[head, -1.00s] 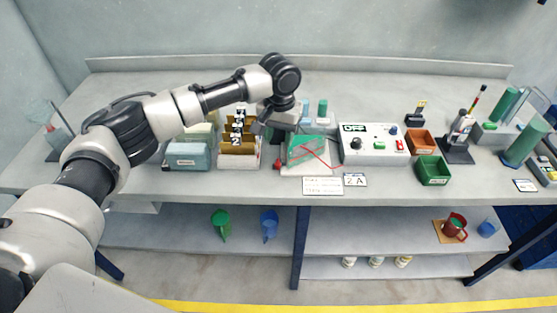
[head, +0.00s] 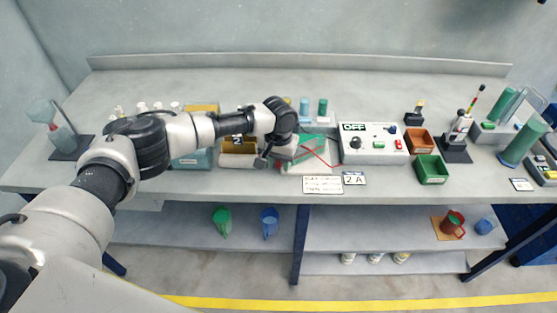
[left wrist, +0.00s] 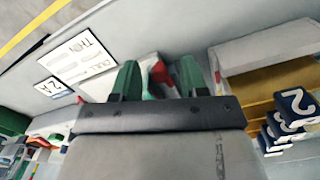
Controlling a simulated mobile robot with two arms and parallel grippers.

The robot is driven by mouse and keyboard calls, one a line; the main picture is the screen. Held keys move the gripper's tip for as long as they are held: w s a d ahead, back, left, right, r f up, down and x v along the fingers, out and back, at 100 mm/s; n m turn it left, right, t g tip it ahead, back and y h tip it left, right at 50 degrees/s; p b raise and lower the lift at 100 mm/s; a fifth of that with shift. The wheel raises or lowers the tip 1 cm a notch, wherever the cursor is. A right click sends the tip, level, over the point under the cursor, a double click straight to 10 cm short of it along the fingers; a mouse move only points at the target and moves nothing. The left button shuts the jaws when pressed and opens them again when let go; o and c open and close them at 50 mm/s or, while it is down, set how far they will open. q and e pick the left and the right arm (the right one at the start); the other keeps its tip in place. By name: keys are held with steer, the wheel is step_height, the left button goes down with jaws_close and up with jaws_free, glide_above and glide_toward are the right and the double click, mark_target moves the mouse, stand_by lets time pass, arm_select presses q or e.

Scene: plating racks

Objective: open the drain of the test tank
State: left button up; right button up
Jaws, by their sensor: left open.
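The test tank (head: 318,155), a clear greenish box on a pale base, stands near the bench's front edge, left of the control box. My left arm and hand cover its left part. My left gripper (head: 266,163) is low at the tank's left front. In the left wrist view its two green fingers (left wrist: 160,72) are apart. A red part (left wrist: 159,76), seemingly the drain handle, shows between them, nearer the right finger. I cannot tell whether a finger touches it. In the head view the red part is hidden behind the hand. My right gripper is not in view.
The control box (head: 374,143) reading OFF stands right of the tank. A compartmented box with numbered blocks (left wrist: 296,106) is close beside the gripper on the tank's left. White label cards (head: 323,184) lie in front. Green (head: 431,170) and brown bins stand farther right.

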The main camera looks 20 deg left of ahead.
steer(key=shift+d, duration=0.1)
arm_select(q)
jaws_close()
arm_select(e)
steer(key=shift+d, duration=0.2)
